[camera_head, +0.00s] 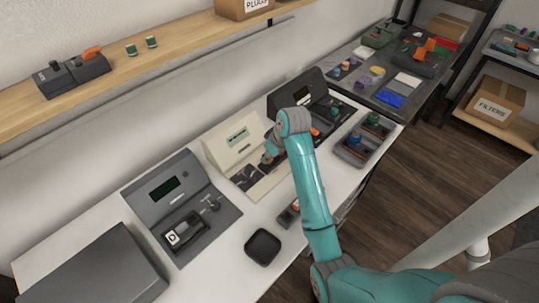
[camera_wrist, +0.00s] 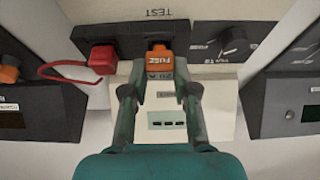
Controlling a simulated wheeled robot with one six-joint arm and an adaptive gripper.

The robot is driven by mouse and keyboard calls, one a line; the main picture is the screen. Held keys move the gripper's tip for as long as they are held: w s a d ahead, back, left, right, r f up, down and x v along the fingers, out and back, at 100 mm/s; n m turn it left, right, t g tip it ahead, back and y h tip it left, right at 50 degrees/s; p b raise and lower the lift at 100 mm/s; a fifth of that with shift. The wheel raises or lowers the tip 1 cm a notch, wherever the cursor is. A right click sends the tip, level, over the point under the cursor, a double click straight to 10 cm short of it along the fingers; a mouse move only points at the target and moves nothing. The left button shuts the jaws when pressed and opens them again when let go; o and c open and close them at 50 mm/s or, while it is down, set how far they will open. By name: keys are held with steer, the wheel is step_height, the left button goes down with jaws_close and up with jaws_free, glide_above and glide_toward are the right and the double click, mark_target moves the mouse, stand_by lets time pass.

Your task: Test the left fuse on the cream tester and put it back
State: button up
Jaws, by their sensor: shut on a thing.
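The cream tester (camera_head: 228,142) stands on the white bench, with a dark front panel and a small display; it also shows, upside down, in the wrist view (camera_wrist: 206,112). An orange fuse marked FUSE (camera_wrist: 160,62) is between the fingertips of my gripper (camera_wrist: 158,78), which is shut on it. The fuse is at the dark panel marked TEST; I cannot tell how deep it sits in the slot. In the head view my gripper (camera_head: 268,157) is low over the tester's panel and the fuse is hidden.
A red block (camera_wrist: 102,60) with a red lead is beside the fuse. Another orange block (camera_wrist: 9,70) sits on the dark unit at the wrist view's left. A dark knob (camera_wrist: 234,42) is at its right. A grey device (camera_head: 158,186) and a black tray (camera_head: 263,248) are on the bench.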

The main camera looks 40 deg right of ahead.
steer(key=shift+f, duration=0.45)
stand_by(0.5)
steer(key=o, duration=1)
steer(key=shift+o, duration=0.4)
steer(key=shift+o, duration=1.1)
steer(key=shift+r, duration=1.65)
steer(key=shift+r, duration=2.85)
